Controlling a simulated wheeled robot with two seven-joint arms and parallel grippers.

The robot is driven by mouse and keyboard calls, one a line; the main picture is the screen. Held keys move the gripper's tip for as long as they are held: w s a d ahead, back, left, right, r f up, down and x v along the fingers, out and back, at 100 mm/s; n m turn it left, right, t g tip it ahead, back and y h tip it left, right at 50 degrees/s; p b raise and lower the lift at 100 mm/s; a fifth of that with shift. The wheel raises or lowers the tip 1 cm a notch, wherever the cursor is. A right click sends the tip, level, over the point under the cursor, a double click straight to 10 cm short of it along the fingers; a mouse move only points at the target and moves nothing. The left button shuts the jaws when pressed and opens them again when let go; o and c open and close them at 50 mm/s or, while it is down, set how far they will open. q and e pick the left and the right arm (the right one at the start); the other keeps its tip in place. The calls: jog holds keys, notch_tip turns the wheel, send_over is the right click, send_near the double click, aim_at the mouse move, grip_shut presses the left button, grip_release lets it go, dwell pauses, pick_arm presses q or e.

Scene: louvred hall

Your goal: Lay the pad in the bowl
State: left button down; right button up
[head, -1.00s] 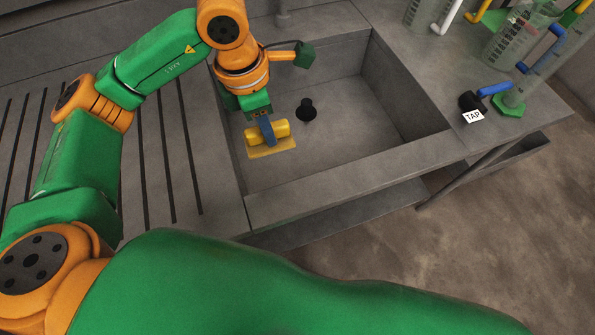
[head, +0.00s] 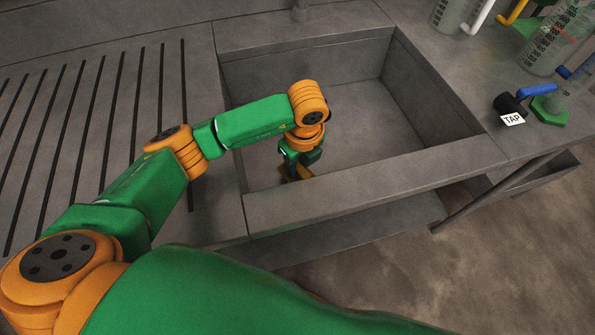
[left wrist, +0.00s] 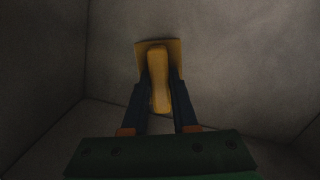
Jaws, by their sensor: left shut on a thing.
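The pad is a yellow block-like grip on a flat tan plate; in the left wrist view the pad (left wrist: 158,72) sits between my fingers. My left gripper (left wrist: 159,92) is shut on its grip. In the head view my left gripper (head: 297,170) reaches down inside the grey sink bowl (head: 390,125), near its front left corner. Only a little of the pad (head: 283,173) shows there; my wrist hides the rest. I cannot tell whether the plate touches the bowl's floor. My right gripper is not in view.
A slotted draining board (head: 80,130) lies left of the bowl. The bowl's front rim (head: 375,187) runs close to my gripper.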

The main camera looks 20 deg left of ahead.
aim_at(302, 170)
pick_arm(q)
jog(key=shift+f, duration=1.2)
jog(key=shift+f, duration=0.1)
jog(key=c, duration=0.7)
grip_release()
jog(key=r, duration=0.8)
jog(key=s+d+r+p, duration=0.1)
jog(key=r, duration=0.3)
jog(key=shift+d+r, duration=0.1)
jog(key=shift+w, duration=0.1)
